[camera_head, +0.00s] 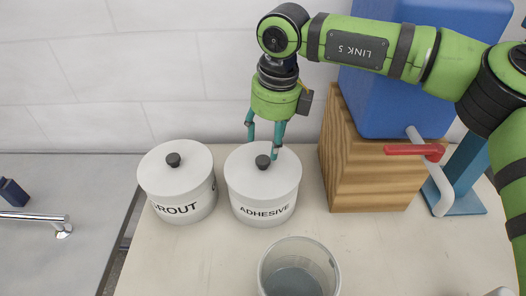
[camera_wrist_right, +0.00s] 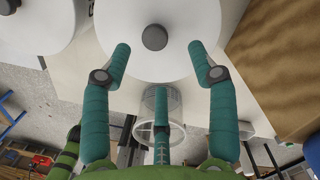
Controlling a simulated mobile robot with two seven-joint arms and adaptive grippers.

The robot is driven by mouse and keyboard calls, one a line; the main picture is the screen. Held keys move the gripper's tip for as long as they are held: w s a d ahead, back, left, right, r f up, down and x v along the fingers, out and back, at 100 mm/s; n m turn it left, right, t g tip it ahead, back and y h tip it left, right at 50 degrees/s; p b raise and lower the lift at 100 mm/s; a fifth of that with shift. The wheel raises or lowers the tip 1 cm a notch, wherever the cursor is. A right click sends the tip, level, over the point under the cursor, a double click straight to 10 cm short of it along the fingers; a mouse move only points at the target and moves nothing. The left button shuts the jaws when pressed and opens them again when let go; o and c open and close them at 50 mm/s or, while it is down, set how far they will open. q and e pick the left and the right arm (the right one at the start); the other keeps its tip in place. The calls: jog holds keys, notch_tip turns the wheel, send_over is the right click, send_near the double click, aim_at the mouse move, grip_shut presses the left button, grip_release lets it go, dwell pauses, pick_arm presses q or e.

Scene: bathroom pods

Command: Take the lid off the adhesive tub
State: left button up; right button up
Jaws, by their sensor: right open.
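The adhesive tub (camera_head: 262,210) is a white cylinder labelled ADHESIVE, standing on the pale worktop. Its white lid (camera_head: 245,175) is on it, with a dark round knob (camera_head: 263,162) in the middle. My right gripper (camera_head: 264,148) is above the lid, fingers pointing down, close to the knob. In the right wrist view the lid (camera_wrist_right: 178,60) and knob (camera_wrist_right: 154,37) lie just beyond the open fingertips (camera_wrist_right: 160,55), with nothing held. Whether a finger touches the lid I cannot tell. My left gripper is not in view.
A lidded grout tub (camera_head: 180,200) stands close to the left. A clear bucket (camera_head: 298,268) stands in front. A wooden block (camera_head: 365,160) carries a blue container (camera_head: 395,80) with a red-handled tap (camera_head: 410,150) at right. A sink counter with a chrome tap (camera_head: 40,217) is at far left.

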aim_at(263, 159)
jog(key=shift+s+a+f, duration=0.1)
jog(key=shift+f, duration=0.25)
jog(key=f+p, duration=0.2)
jog(key=f, duration=0.1)
jog(key=a+f, duration=0.1)
jog(key=shift+w+f+p, duration=0.25)
jog(key=shift+w+p, duration=0.05)
jog(key=shift+p, duration=0.1)
jog(key=shift+w+f, duration=0.1)
jog(key=shift+f, duration=0.35)
jog(key=shift+c, duration=0.4)
grip_shut()
